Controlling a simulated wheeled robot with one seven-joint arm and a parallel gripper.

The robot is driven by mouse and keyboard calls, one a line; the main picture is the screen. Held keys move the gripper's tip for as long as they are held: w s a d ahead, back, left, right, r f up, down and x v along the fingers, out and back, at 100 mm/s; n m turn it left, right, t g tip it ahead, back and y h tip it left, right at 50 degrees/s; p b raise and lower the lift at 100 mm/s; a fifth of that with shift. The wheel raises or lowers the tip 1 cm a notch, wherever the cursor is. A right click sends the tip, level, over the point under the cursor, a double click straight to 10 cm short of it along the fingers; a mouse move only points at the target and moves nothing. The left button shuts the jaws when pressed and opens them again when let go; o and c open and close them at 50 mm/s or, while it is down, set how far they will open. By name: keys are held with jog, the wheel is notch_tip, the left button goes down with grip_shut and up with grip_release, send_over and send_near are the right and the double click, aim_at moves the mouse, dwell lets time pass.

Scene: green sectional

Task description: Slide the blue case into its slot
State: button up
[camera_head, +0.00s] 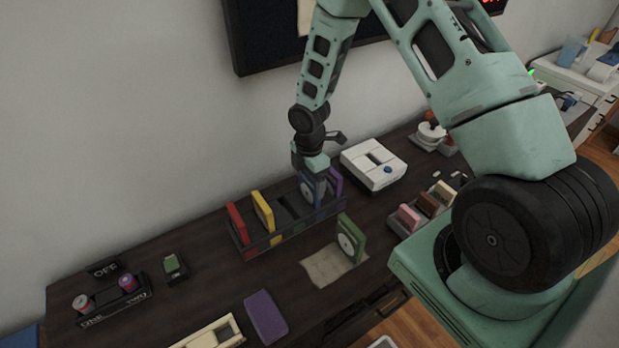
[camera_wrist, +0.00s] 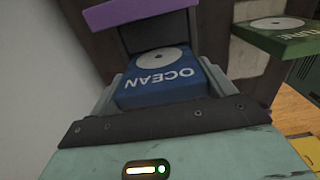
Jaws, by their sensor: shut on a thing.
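The blue case (camera_head: 307,193), labelled OCEAN with a pale disc, is between the two fingers of my gripper (camera_head: 314,172). My gripper is shut on it from above. The blue case also shows in the wrist view (camera_wrist: 165,78). It is at the right part of the dark rack (camera_head: 245,257), just left of the purple case (camera_head: 335,182). The purple case edge also shows in the wrist view (camera_wrist: 130,12). The blue case's lower end is partly hidden by the rack's front, so I cannot tell how deep it sits.
The red case (camera_head: 236,223) and yellow case (camera_head: 263,211) stand in the rack's left part. A green case (camera_head: 350,238) stands in front, by a tan sheet (camera_head: 325,268). A white box (camera_head: 373,164) is right of the rack. A purple item (camera_head: 265,316) lies near the front.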

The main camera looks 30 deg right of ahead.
jog(key=shift+f+b, duration=0.75)
jog(key=shift+f, duration=0.4)
jog(key=o, duration=0.9)
notch_tip(320, 180, up, 17)
jog(key=shift+r+b, duration=0.2)
jog(key=shift+b, duration=0.2)
jog(key=s+a+r+m, duration=0.55)
jog(key=s+a, duration=0.65)
jog(key=a, duration=0.3)
jog(key=s+a+r+m, duration=0.1)
jog(key=s, duration=0.4)
jog(key=s+a+r+m, duration=0.1)
jog(key=s+a+m, duration=0.1)
jog(key=s, duration=0.3)
jog(key=s+a+r+m, duration=0.1)
jog(key=s+m, duration=0.1)
jog(key=s, duration=0.2)
jog(key=shift+s+a+r+y, duration=0.15)
jog(key=shift+s+a+y, duration=0.15)
jog(key=shift+s, duration=0.1)
